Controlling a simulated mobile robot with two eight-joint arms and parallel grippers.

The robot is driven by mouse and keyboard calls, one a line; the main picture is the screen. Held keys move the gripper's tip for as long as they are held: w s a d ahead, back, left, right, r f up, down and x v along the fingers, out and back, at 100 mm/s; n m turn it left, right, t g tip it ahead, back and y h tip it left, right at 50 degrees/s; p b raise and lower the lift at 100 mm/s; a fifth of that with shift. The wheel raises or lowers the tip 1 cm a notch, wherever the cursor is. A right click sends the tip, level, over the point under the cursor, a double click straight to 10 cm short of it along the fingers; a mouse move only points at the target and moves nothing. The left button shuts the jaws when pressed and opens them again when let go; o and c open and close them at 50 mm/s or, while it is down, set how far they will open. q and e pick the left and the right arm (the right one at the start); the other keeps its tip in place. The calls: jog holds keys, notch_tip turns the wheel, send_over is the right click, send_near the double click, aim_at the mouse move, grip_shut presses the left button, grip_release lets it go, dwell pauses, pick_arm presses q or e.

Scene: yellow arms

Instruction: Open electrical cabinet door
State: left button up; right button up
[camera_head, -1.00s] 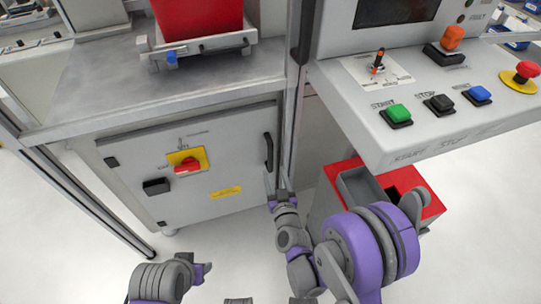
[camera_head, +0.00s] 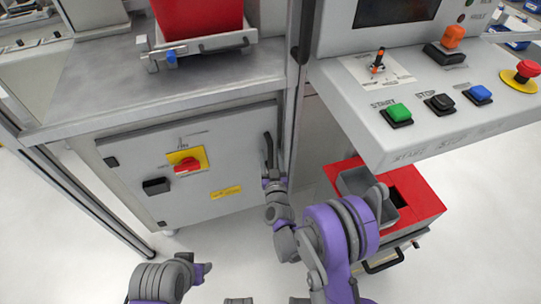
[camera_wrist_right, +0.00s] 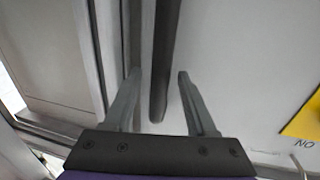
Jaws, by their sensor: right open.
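The electrical cabinet door (camera_head: 215,165) is a light grey panel under the metal worktop, and it looks shut. Its black vertical handle (camera_head: 268,148) is at the right edge. A red rotary switch on a yellow plate (camera_head: 187,162) sits on the door. My right gripper (camera_head: 271,174) is at the handle's lower end. In the right wrist view my right gripper (camera_wrist_right: 158,72) is open, with one finger on each side of the handle (camera_wrist_right: 166,50) and gaps between.
A control panel (camera_head: 440,110) with coloured buttons juts out at the right. Below it stands a red-topped cabinet (camera_head: 420,190) with a grey bin. A red container (camera_head: 198,18) stands on the worktop (camera_head: 95,85). The floor before the door is clear.

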jog(key=shift+w, duration=0.25)
grip_shut()
dwell(1.4)
